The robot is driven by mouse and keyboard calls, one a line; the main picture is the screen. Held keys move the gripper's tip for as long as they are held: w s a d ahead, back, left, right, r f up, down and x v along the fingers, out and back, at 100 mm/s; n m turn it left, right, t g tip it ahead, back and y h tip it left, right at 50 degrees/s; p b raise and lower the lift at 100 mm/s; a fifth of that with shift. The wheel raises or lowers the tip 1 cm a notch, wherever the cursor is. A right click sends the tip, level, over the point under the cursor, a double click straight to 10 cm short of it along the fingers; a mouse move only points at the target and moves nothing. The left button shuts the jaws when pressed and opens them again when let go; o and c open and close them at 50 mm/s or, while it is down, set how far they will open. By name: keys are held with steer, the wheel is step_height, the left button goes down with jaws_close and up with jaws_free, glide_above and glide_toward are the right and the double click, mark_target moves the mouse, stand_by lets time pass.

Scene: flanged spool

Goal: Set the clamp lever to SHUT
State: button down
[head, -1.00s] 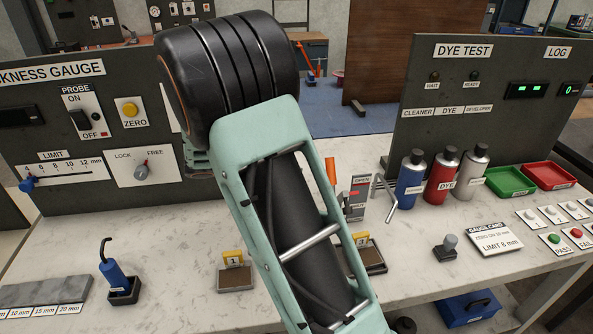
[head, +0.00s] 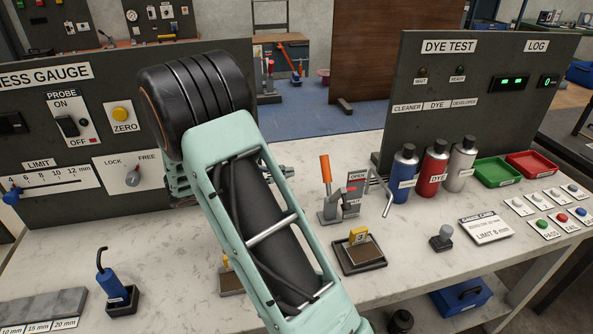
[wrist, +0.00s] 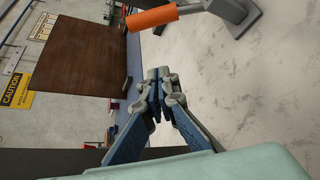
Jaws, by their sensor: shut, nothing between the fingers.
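The clamp (head: 333,208) is a grey fitting on the bench with an orange lever handle (head: 325,168) standing nearly upright. A small grey plate (head: 355,190) beside it reads OPEN at the top; its lower label is too small to read. The orange handle also shows at the top of the wrist view (wrist: 152,18). My gripper (wrist: 157,78) is shut and empty, apart from the handle. In the head view its tips (head: 287,171) show just left of the lever, and my arm hides the rest.
A bent metal rod (head: 385,195) and the blue bottle (head: 404,172) stand right of the clamp. A tray tagged 3 (head: 360,252) lies in front of it. The gauge panel (head: 75,150) rises at left.

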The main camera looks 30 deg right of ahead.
steer(key=s+d+p, duration=0.1)
steer(key=d, duration=0.7)
steer(key=shift+s+d+f+p, duration=0.15)
steer(key=shift+s+p, duration=0.2)
steer(key=shift+s, duration=0.05)
steer(key=shift+f+b, duration=0.1)
steer(key=shift+b, duration=0.5)
steer(key=shift+s+b, duration=0.1)
steer(key=shift+b, duration=0.35)
steer(key=s+a+r+m+t+h+b, duration=0.2)
steer(key=s+m+b, duration=0.4)
steer(key=b, duration=1.7)
steer(key=shift+s+r+m+h+b, duration=0.35)
steer(key=shift+s+r+h, duration=0.25)
steer(key=shift+s+h, duration=0.3)
steer(key=shift+s, duration=0.25)
